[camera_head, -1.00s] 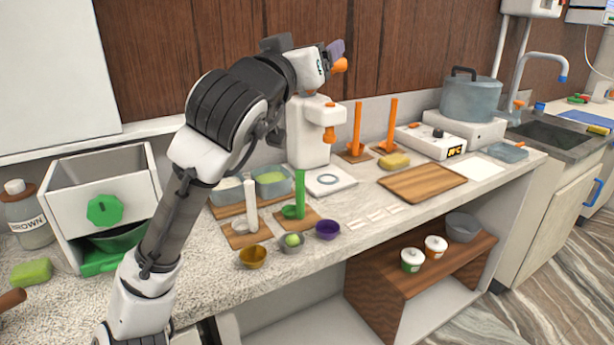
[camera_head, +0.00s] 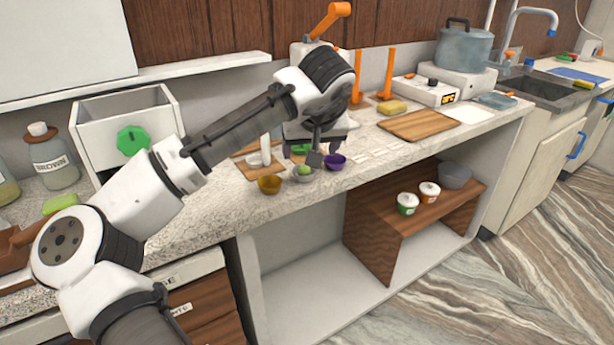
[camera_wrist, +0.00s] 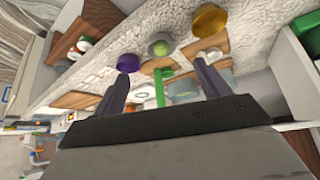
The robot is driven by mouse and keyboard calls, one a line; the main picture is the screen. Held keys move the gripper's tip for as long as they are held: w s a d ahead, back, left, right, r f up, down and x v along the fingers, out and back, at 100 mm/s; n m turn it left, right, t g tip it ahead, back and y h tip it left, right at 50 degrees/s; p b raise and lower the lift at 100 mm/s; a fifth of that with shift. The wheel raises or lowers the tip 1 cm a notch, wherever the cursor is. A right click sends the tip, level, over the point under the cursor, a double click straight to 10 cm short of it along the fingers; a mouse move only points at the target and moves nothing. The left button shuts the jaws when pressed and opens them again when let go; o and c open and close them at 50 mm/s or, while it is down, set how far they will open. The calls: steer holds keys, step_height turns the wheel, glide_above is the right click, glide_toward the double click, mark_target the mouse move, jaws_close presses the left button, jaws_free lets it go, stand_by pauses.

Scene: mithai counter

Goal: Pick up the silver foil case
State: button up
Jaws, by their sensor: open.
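The silver foil case (camera_head: 302,177) is a small grey cup with a green ball in it. It stands near the counter's front edge between a gold cup (camera_head: 269,184) and a purple cup (camera_head: 335,161). In the wrist view the silver case (camera_wrist: 172,48) lies ahead of the gap between my fingers, apart from them, with the purple cup (camera_wrist: 128,63) and gold cup (camera_wrist: 209,20) on either side. My gripper (camera_wrist: 160,76) is open and empty. In the head view my gripper (camera_head: 313,154) hangs over the counter just behind the silver case, partly covered by my wrist.
A white post (camera_head: 265,150) on a wooden board stands behind the gold cup. The green post (camera_wrist: 159,88) shows between my fingers. A wooden board (camera_head: 417,124) and orange posts (camera_head: 389,72) lie farther right. The counter front (camera_head: 225,220) is clear.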

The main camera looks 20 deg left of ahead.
glide_toward(303, 174)
steer(key=shift+w+d+f, duration=0.1)
steer(key=shift+d+f, duration=0.05)
steer(key=shift+f, duration=0.3)
steer(key=shift+a+p+x, duration=0.1)
steer(key=shift+p+x, duration=0.35)
steer(key=shift+x, duration=0.9)
steer(key=shift+a+p+x, duration=0.15)
steer(key=shift+p+x, duration=0.25)
steer(key=shift+x, duration=1)
steer(key=shift+r, duration=0.1)
steer(key=c, duration=1)
steer(key=shift+r, duration=0.15)
